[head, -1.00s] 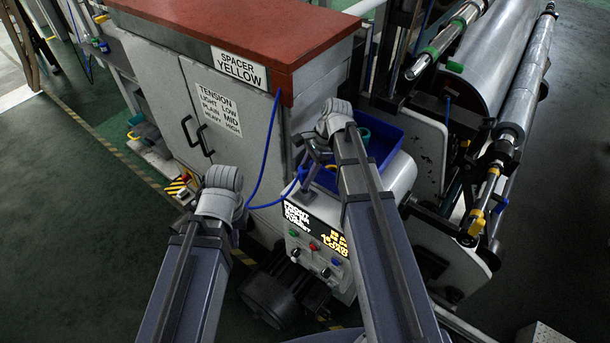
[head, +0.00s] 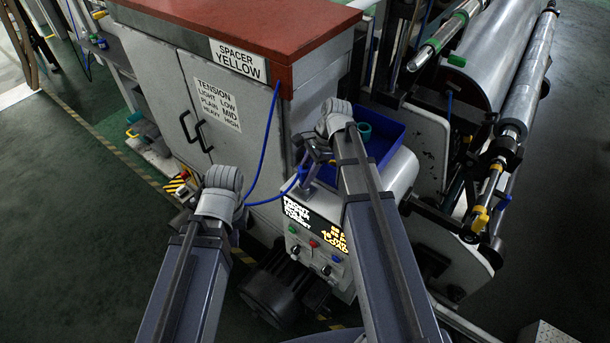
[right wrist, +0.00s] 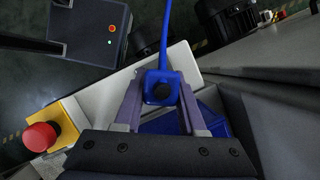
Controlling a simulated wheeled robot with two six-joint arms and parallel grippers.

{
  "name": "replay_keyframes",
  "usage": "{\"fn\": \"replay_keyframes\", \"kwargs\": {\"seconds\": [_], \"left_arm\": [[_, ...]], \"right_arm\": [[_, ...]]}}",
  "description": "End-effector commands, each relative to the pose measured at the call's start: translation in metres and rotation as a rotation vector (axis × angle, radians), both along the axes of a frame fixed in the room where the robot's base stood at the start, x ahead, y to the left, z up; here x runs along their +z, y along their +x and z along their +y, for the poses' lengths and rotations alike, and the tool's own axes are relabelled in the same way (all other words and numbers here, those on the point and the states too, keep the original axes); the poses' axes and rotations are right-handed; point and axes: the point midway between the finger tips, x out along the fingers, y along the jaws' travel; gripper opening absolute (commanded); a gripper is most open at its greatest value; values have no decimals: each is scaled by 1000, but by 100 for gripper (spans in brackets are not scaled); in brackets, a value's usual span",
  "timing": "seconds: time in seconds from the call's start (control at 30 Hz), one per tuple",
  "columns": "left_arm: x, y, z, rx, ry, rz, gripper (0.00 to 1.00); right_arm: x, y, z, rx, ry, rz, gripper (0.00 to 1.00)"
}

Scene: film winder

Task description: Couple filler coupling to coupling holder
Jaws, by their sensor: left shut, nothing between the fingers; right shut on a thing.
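The filler coupling is a blue square block with a dark round hole (right wrist: 162,88) in the right wrist view, with a blue hose leading away from it. My right gripper (right wrist: 160,103) is shut on it, with a finger on either side. In the head view my right gripper (head: 308,172) is above the control box, at the end of the looping blue hose (head: 264,150). I cannot pick out the coupling holder with certainty.
A blue tray (head: 388,128) with a teal ring (head: 363,131) lies behind my right arm. The control box (head: 312,250) stands below the right gripper. A red-topped cabinet (head: 250,22) fills the back; rollers (head: 495,70) stand right. A red stop button (right wrist: 40,137) shows in the wrist view.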

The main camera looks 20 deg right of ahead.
Motion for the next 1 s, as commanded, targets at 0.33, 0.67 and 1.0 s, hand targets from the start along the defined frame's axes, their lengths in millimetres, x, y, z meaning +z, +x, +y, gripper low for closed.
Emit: {"fn": "replay_keyframes", "kwargs": {"seconds": [0.33, 0.67, 1.0], "left_arm": [[-10, 0, 0, 0, 0, 0, 0], [-8, 0, 0, 0, 0, 0, 0], [-8, 0, 0, -9, 2, 0, 0]], "right_arm": [[-10, 0, 0, 0, 0, 0, 0], [-8, 0, 0, 0, 0, 0, 74], [-8, 0, 0, 0, 0, 0, 75]]}}
